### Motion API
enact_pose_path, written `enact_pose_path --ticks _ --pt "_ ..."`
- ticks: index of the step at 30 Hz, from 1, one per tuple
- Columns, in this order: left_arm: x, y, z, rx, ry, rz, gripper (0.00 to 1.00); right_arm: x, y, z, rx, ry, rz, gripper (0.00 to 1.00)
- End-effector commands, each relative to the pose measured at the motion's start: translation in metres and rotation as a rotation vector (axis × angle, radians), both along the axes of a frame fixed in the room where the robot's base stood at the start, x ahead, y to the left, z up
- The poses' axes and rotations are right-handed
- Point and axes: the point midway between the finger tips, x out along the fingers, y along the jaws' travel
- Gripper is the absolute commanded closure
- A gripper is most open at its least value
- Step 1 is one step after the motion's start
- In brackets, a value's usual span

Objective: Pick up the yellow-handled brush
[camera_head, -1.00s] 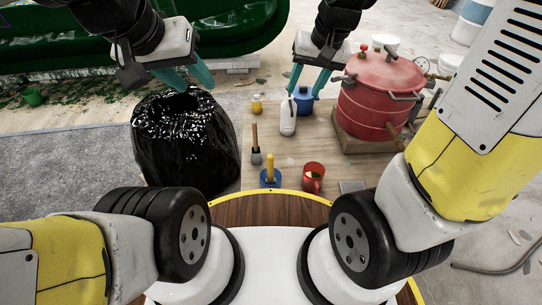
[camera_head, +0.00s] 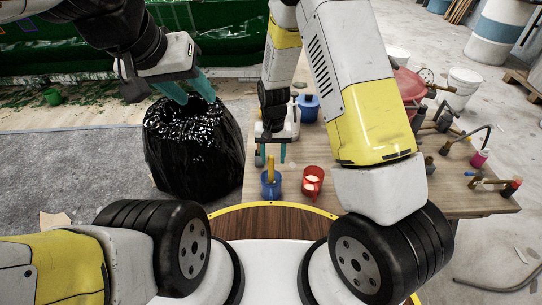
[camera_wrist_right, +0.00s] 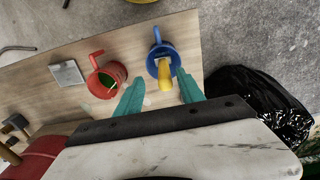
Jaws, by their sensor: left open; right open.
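The yellow-handled brush (camera_head: 271,167) stands handle up in a blue mug (camera_head: 270,187) near the table's front left edge. In the right wrist view the yellow handle (camera_wrist_right: 164,74) rises from the blue mug (camera_wrist_right: 165,49). My right gripper (camera_head: 271,156) is open and empty, pointing down over the brush. In the right wrist view its two teal fingers (camera_wrist_right: 160,90) lie either side of the handle's line, with a gap around it; whether they touch it cannot be told. My left gripper (camera_head: 193,92) is open and empty above the black bag.
A red mug (camera_head: 313,182) stands close right of the blue mug, and in the wrist view a grey plate (camera_wrist_right: 67,73) lies beyond it. The black bag (camera_head: 195,155) stands left of the table. A blue pot (camera_head: 309,106) and a red tank (camera_head: 408,84) are further back.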

Motion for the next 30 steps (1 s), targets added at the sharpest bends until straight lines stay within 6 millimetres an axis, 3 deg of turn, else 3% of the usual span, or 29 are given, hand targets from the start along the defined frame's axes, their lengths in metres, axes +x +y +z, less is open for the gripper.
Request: enact_pose_path --ticks 9,18,25,30 --pt "0.000 0.000 0.000 0.000 0.000 0.000 0.59 0.005 0.006 -0.044 -0.001 0.001 0.000 0.55" --pt "0.000 0.000 0.000 0.000 0.000 0.000 0.59 0.006 0.007 -0.049 0.001 -0.002 0.000 0.55" --pt "0.000 0.000 0.000 0.000 0.000 0.000 0.59 0.006 0.007 -0.049 0.000 -0.001 0.000 0.98" --pt "0.000 0.000 0.000 0.000 0.000 0.000 0.59 0.006 0.007 -0.049 0.000 -0.001 0.000 1.00"
